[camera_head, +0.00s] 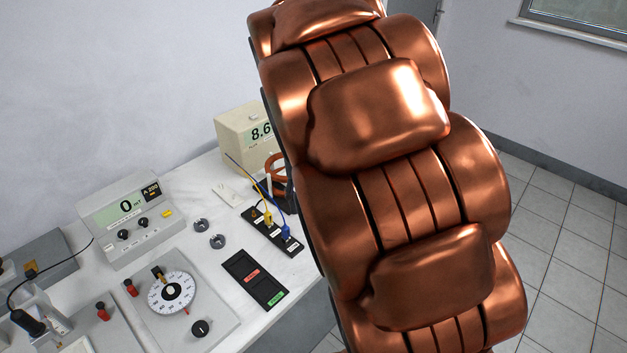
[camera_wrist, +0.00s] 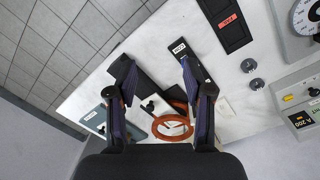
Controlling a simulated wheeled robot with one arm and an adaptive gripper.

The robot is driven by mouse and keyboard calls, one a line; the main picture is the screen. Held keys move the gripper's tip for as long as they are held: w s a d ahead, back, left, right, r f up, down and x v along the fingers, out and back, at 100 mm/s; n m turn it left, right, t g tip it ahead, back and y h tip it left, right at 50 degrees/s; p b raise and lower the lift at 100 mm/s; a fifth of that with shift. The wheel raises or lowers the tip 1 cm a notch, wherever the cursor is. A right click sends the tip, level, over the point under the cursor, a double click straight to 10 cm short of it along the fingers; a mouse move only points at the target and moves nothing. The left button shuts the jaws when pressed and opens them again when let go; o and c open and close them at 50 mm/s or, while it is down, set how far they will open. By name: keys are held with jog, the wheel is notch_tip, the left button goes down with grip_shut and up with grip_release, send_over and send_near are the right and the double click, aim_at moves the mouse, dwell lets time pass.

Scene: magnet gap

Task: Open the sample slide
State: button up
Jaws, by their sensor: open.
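I cannot tell for sure which part is the sample slide. A black plate (camera_head: 244,264) with a red and a green label lies on the white bench in the head view; part of it shows at the top of the wrist view (camera_wrist: 228,25). The gripper is hidden in the head view.
A black socket strip (camera_head: 272,232) with yellow and blue plugs stands near the ring. A meter (camera_head: 130,218) reading 0, a dial panel (camera_head: 190,300) and a beige display box (camera_head: 240,130) stand on the bench. Tiled floor lies beyond the bench's edge.

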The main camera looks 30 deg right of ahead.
jog(key=shift+m+t, duration=0.3)
jog(key=shift+m, duration=0.4)
jog(key=w+d+f, duration=0.2)
jog(key=w+d, duration=0.2)
jog(key=w, duration=0.2)
jog(key=w+d+f, duration=0.3)
jog(key=w+d, duration=0.2)
jog(key=w, duration=0.1)
jog(key=w+d+f+p, duration=0.1)
jog(key=w+d+f, duration=0.1)
jog(key=w+d, duration=0.2)
jog(key=shift+w+d+f, duration=0.1)
jog(key=shift+w+d, duration=0.05)
jog(key=shift+w, duration=0.35)
jog(key=shift+w+d+f, duration=0.1)
jog(key=shift+w, duration=0.35)
jog(key=shift+w+d+f, duration=0.15)
jog(key=shift+w+f, duration=0.1)
jog(key=shift+f, duration=0.1)
jog(key=shift+f+p, duration=1.3)
jog(key=shift+f, duration=2.5)
jog(key=shift+c, duration=0.3)
grip_shut()
